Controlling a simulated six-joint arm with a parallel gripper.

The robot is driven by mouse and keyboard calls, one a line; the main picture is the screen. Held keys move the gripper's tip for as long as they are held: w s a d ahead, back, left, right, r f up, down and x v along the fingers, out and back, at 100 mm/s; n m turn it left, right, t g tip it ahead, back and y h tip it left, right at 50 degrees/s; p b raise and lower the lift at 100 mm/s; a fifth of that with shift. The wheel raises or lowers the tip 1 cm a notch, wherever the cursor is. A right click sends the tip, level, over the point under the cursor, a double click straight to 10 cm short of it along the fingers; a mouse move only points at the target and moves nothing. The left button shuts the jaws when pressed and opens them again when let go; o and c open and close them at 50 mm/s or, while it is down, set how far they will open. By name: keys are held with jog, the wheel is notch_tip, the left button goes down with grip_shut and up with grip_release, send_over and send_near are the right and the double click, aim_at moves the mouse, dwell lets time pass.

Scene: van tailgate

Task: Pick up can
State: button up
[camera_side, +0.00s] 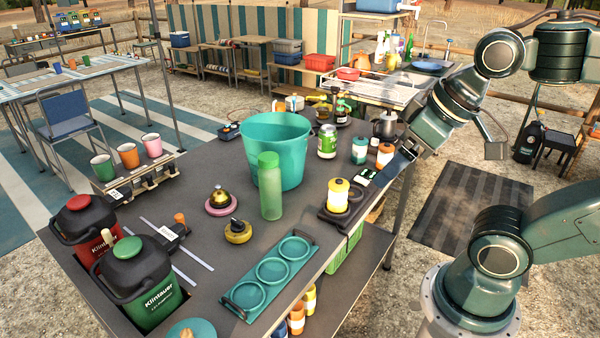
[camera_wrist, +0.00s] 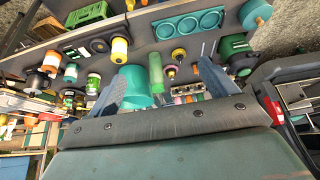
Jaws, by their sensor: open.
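A green and white can (camera_side: 327,141) stands upright on the dark table, just right of the teal bucket (camera_side: 275,145) in the side view. It also seems to show in the wrist view as a small green can (camera_wrist: 93,84) left of the bucket. My gripper (camera_side: 394,168) is above the table's right edge, to the right of the can and apart from it. In the wrist view its two blue fingers (camera_wrist: 165,72) are spread wide, with nothing held between them. The far finger is partly hidden in the side view.
A green bottle (camera_side: 270,188) stands before the bucket. A teal three-ring tray (camera_side: 271,270) and two jugs (camera_side: 140,284) are nearer the front.

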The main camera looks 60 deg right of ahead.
jog(key=shift+w, duration=0.1)
jog(key=w+d+r+m+h, duration=0.1)
jog(key=w+d+r, duration=0.15)
jog(key=w, duration=0.35)
jog(key=w+d+r+m, duration=0.1)
jog(key=w+d+r, duration=0.15)
jog(key=w, duration=0.35)
jog(key=m+g+h, duration=0.2)
jog(key=m, duration=0.3)
send_over(330, 129)
jog(key=s+a, duration=0.2)
jog(key=s, duration=0.1)
notch_tip(330, 129, down, 18)
jog(key=shift+x, duration=4.15)
jog(key=shift+w+a+f, duration=0.1)
jog(key=shift+a, duration=0.05)
jog(key=shift+x, duration=2.5)
